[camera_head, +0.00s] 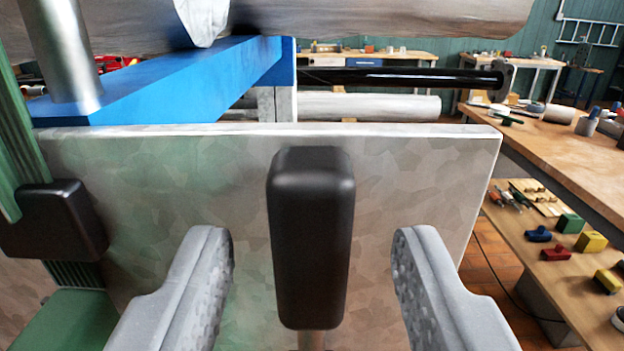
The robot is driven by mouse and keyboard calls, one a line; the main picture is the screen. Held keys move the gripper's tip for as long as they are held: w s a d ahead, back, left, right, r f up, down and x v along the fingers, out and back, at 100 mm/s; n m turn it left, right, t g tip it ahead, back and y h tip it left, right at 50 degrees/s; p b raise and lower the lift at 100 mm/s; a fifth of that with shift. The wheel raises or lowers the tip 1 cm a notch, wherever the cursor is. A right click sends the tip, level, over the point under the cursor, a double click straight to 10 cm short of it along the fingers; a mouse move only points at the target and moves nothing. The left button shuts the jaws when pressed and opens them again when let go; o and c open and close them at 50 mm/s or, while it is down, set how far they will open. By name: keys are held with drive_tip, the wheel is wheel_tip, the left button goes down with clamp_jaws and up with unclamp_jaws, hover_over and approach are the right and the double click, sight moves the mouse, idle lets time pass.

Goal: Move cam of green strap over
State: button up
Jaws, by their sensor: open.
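The green strap (14,145) runs down the left edge of the view. A black rounded block (55,222), seemingly its cam, sits on the strap against the galvanized plate. A larger green part (65,320) lies below it, cut off by the frame. My gripper (313,245) is open, its two grey fingers wide apart in front of the plate. An upright black handle (312,235) on a thin metal stem shows between the fingers, with a gap on both sides. I cannot tell what its stem joins to. My fingers are right of the strap's black block.
The galvanized plate (420,200) fills the middle. Above it are a blue bracket (190,85), a metal post (62,50), grey pipes (380,18) and a black rod (400,78). A wooden workbench (560,150) with tools and coloured blocks on a lower shelf stands at right.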

drive_tip(key=shift+w+a, duration=0.1)
drive_tip(key=shift+w, duration=0.75)
clamp_jaws()
